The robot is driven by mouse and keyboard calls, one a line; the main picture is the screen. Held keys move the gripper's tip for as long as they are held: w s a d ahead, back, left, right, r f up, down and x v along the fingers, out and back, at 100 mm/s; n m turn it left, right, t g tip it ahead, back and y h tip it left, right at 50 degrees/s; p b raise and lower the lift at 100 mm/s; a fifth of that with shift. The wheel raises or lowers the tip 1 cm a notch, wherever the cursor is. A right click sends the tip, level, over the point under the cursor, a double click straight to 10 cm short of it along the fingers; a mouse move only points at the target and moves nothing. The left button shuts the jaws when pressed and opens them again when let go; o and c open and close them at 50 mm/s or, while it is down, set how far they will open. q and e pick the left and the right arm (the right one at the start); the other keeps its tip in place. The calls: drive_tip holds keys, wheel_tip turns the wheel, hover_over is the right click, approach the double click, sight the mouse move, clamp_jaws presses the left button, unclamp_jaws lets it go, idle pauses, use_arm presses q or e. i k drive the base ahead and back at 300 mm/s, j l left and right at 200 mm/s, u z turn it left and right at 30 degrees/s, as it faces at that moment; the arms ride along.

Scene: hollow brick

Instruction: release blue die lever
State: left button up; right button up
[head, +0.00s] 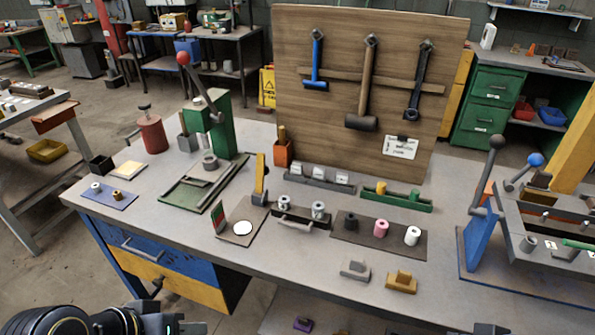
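A lever with a blue ball knob (535,160) stands on the metal fixture (520,207) at the right end of the workbench. Its short grey arm slants down and left from the knob. A second lever with a dark grey knob (496,142) stands just left of it, above a blue slanted plate (480,237). My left gripper (180,325) is at the bottom left edge, far from the blue-knobbed lever and mostly cut off; its opening cannot be made out. A small dark part at the bottom right edge may be my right gripper (490,328); its fingers are hidden.
The workbench (300,250) carries a green press (215,125) with a red-knobbed lever, trays of small cylinders and two small blocks (400,282) near the front edge. A wooden tool board (335,95) stands behind.

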sight(536, 160)
drive_tip(key=z, duration=1.35)
